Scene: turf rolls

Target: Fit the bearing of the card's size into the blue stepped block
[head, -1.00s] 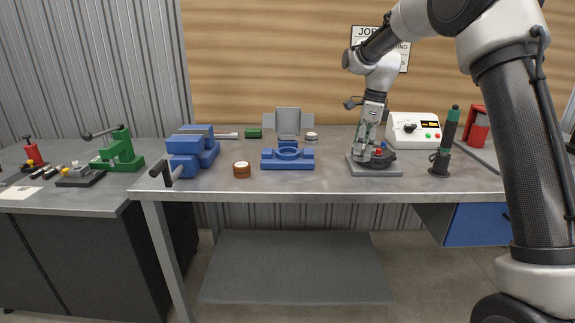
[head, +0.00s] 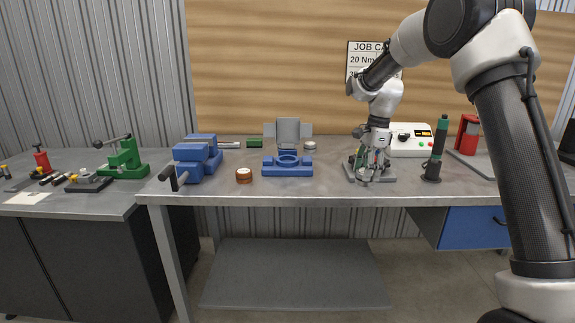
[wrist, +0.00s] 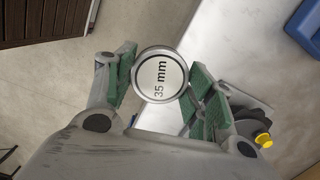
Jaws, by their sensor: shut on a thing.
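My gripper (wrist: 160,82) is shut on a round bearing (wrist: 159,72) marked "35 mm", held between the green finger pads in the wrist view. In the head view my gripper (head: 366,172) is near the bench's front edge, in front of a grey-based fixture (head: 388,178), and the bearing is hard to make out. The blue stepped block (head: 287,170) stands left of my gripper on the bench, with a round recess on top. The job card (head: 358,60) on the back wall is partly hidden by my arm; "20 Nm" shows, and the size line is mostly covered.
A brown round piece (head: 244,176) and a blue vise (head: 196,160) are left of the block. A small silver cylinder (head: 309,145) stands behind it. A white control box (head: 411,140) and a green-black tool (head: 436,150) are at the right. Bench space between block and gripper is clear.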

